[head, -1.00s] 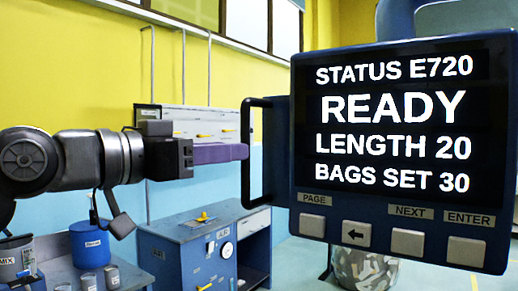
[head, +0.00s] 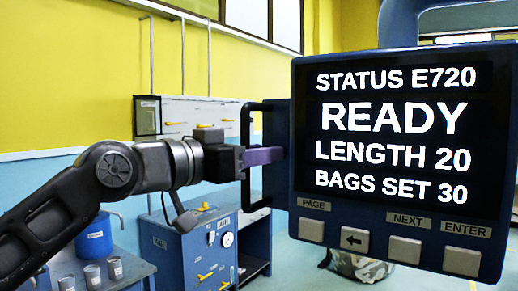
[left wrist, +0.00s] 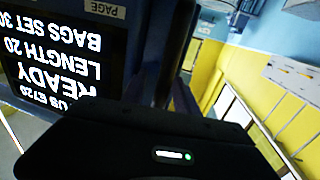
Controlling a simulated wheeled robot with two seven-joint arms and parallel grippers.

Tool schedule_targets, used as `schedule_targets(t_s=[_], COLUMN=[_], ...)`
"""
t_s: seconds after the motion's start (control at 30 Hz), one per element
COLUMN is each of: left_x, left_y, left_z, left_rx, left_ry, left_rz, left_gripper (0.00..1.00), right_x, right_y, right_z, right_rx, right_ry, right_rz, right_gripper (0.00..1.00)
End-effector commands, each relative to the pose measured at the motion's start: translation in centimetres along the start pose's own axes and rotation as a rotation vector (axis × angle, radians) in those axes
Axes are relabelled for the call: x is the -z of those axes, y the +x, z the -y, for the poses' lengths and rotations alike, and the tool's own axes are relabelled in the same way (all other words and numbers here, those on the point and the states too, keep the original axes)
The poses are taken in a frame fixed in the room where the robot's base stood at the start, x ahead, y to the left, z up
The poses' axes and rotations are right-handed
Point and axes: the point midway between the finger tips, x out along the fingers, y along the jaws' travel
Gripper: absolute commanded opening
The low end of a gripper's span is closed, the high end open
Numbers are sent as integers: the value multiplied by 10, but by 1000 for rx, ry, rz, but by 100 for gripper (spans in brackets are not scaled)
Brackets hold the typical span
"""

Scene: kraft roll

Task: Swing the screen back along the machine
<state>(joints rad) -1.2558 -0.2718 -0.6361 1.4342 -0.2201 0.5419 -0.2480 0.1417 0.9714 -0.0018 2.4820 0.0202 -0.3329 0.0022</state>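The screen (head: 398,150) is a dark blue control panel with white text, including READY, and a row of buttons below. It fills the right of the head view and shows upside down in the left wrist view (left wrist: 60,60). A black bar handle (head: 246,188) stands out from its left edge. My left gripper (head: 264,155) is at the handle's mid-height, its purple fingers reaching past the upright bar towards the panel's edge. The gripper hides the middle of the bar, so I cannot tell whether the fingers are closed on it. My right gripper is not in view.
A blue cabinet (head: 185,255) with a gauge and yellow handles stands behind, below the gripper. A blue pot (head: 95,240) and several small cups are at the lower left. A pale wall cabinet (head: 190,115) hangs behind. A blue arm (head: 400,22) holds the screen from above.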

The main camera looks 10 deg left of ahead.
Motion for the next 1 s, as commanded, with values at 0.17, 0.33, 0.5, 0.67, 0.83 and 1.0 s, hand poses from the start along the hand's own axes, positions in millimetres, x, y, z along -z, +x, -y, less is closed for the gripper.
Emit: schedule_targets(t_s=[0.17, 0.33, 0.5, 0.67, 0.83, 1.0], left_x=[0, 0, 0, 0, 0, 0], left_y=[0, 0, 0, 0, 0, -1], left_z=[0, 0, 0, 0, 0, 0], left_rx=[0, 0, 0, 0, 0, 0], left_ry=[0, 0, 0, 0, 0, 0], left_rz=[0, 0, 0, 0, 0, 0], left_gripper=[31, 17, 3, 0, 0, 0], right_x=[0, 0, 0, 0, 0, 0], right_y=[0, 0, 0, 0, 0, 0], right_z=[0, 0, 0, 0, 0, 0], right_rx=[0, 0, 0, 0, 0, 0], right_ry=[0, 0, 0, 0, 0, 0], right_rz=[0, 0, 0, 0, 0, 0], right_gripper=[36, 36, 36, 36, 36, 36])
